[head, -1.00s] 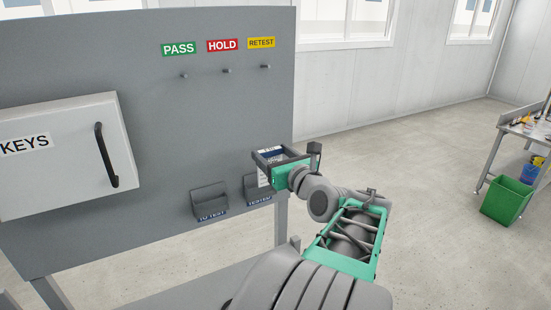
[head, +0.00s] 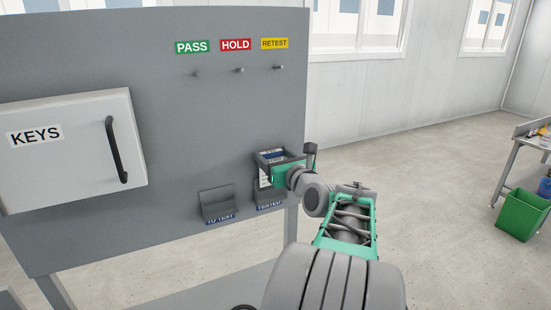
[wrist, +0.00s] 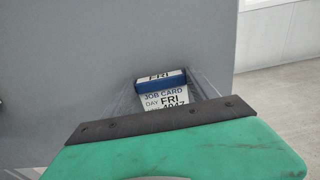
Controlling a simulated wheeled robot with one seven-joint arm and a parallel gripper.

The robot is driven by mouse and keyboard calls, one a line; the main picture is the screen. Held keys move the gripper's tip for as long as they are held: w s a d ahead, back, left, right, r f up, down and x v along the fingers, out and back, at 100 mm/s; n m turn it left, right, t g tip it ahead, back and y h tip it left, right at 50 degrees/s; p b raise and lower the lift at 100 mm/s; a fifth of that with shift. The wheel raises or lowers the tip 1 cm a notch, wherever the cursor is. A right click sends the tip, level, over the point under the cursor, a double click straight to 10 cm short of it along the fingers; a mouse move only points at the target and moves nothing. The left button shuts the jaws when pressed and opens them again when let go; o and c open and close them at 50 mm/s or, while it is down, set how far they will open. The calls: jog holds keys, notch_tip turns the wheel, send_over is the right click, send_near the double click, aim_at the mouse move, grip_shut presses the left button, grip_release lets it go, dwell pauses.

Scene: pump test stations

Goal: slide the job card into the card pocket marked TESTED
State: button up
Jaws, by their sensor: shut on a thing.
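My gripper (head: 270,157) is shut on the job card (head: 264,178), just above the card pocket marked TESTED (head: 270,207) on the grey board. In the wrist view the job card (wrist: 163,97) is white with a blue band and reads JOB CARD, DAY FRI. Its lower part is hidden behind my gripper's green and dark body. In the head view the card hangs down towards the TESTED pocket's opening. My gripper hides part of that opening, so I cannot tell whether the card's lower edge is inside it.
The pocket marked TO TEST (head: 218,205) is just left of the TESTED pocket. A KEYS cabinet (head: 70,150) with a dark handle is on the board's left. Pegs under PASS, HOLD and RETEST labels (head: 275,43) are above. A green bin (head: 522,215) stands far right.

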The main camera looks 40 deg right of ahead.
notch_tip(320, 180, down, 2)
jog(key=shift+f+b, duration=0.1)
jog(key=shift+b, duration=0.75)
jog(key=shift+f, duration=1.2)
jog(key=o, duration=1.7)
